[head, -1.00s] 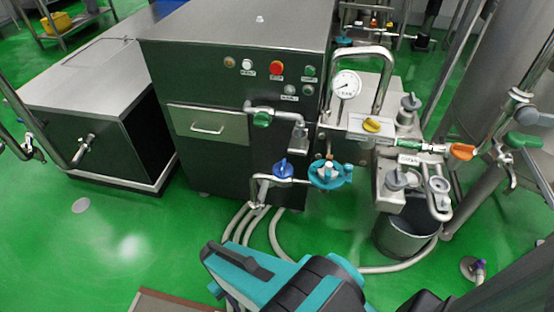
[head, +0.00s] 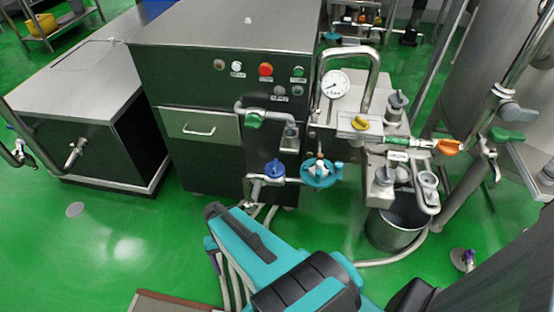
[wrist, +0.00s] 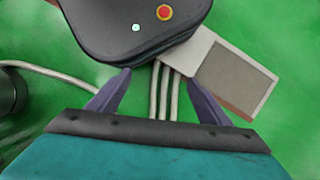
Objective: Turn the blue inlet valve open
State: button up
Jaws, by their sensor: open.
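The blue inlet valve (head: 274,169) has a small dark blue handle and sits on a metal pipe at the front of the dark steel cabinet, left of a teal handwheel (head: 320,174). My gripper (head: 214,258) is partly visible in the head view, below and left of the valve, with one purple finger showing beside the teal arm. In the wrist view my gripper (wrist: 160,86) is open, its two purple fingers spread, with nothing between them but hoses and floor beyond. The valve is not in the wrist view.
The steel cabinet (head: 205,130) with buttons stands behind the valve. Pale hoses (head: 238,285) run over the green floor below it. A pressure gauge (head: 334,84), an orange-handled valve (head: 448,147) and a metal bucket (head: 395,232) are to the right. Open floor lies at left.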

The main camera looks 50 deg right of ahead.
jog(key=w+d+r+m+t+y+p, duration=0.1)
jog(key=w+d+r+m+t+p, duration=0.1)
jog(key=w+d+r+m, duration=0.5)
notch_tip(320, 180, up, 30)
jog(key=m+t+p, duration=0.6)
jog(key=m, duration=0.9)
send_over(275, 164)
jog(key=s+d, duration=0.3)
jog(key=s, duration=0.2)
jog(key=shift+f+h, duration=0.25)
jog(key=shift+h, duration=0.05)
jog(key=shift+f, duration=0.15)
jog(key=shift+p+x, duration=1.65)
jog(key=shift+x, duration=5.1)
jog(key=shift+s, duration=0.15)
jog(key=shift+c, duration=0.4)
